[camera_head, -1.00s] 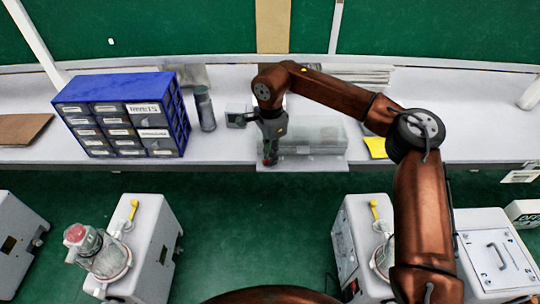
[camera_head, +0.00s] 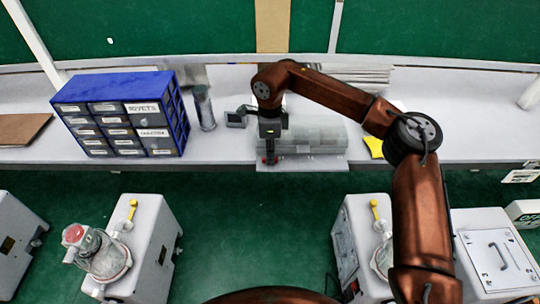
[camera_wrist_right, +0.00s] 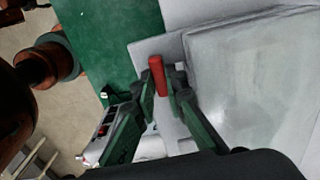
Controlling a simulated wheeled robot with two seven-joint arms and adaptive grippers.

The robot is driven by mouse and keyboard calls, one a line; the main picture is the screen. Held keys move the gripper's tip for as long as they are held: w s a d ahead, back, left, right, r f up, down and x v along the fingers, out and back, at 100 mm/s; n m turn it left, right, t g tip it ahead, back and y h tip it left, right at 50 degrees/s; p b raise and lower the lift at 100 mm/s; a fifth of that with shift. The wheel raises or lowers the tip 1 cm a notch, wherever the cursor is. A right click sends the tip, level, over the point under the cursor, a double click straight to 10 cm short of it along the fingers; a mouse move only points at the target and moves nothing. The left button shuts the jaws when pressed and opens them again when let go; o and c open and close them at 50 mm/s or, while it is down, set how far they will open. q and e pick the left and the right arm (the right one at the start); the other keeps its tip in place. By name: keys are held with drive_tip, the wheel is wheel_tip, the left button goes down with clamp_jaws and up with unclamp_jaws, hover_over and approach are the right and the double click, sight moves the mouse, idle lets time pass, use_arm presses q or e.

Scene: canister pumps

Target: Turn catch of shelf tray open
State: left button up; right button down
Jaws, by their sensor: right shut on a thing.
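The shelf tray (camera_head: 318,163) is a pale grey tray at the front edge of the shelf, with a translucent box on it. The catch is a small red upright handle (camera_wrist_right: 157,76) by the tray's corner in the right wrist view; only a bit of red shows in the head view, below my gripper. My right gripper (camera_wrist_right: 161,92) points down at the tray's left end and is shut on the red catch, one finger on each side. It also shows in the head view (camera_head: 269,156). My left gripper is not in view.
On the shelf (camera_head: 225,150), a blue drawer cabinet (camera_head: 125,114) and a grey cylinder (camera_head: 204,108) stand left of the tray. A small grey device (camera_head: 236,119) is close by my gripper. A yellow piece (camera_head: 374,147) lies to the right. Pumps (camera_head: 150,240) stand below.

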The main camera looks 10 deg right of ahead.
drive_tip(key=shift+w+r, duration=0.15)
drive_tip(key=shift+r, duration=0.2)
drive_tip(key=c, duration=2.3)
unclamp_jaws()
drive_tip(key=shift+o, duration=0.3)
drive_tip(key=shift+a+f, duration=0.1)
wheel_tip(320, 180, up, 12)
